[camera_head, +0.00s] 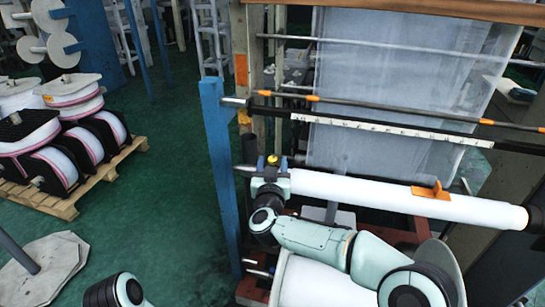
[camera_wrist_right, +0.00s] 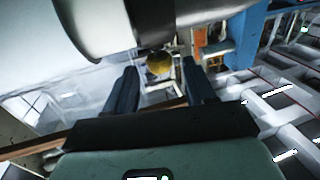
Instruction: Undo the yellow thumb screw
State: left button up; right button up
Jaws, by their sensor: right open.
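The yellow thumb screw (camera_head: 272,159) is a small yellow knob near the left end of the white roll (camera_head: 380,190), close to the blue post. In the right wrist view the thumb screw (camera_wrist_right: 160,64) lies between and just beyond the two dark fingers. My right gripper (camera_head: 270,173) is open, with its fingers just in front of the screw. In the wrist view the open right gripper (camera_wrist_right: 161,76) has nothing held between its fingers. Whether a finger touches the screw cannot be told. My left gripper is out of view.
A blue post (camera_head: 218,150) stands left of the screw. An orange clip (camera_head: 430,193) sits on the roll. A dark bar with a white scale (camera_head: 390,128) and film (camera_head: 400,70) are behind. A pallet (camera_head: 85,185) with reels stands left; green floor lies between.

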jog(key=shift+w, duration=0.85)
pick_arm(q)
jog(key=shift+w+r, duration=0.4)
pick_arm(e)
jog(key=shift+s, duration=0.1)
jog(key=shift+c, duration=1)
grip_shut()
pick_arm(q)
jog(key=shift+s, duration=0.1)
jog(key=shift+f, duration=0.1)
pick_arm(e)
jog(key=shift+d, duration=0.1)
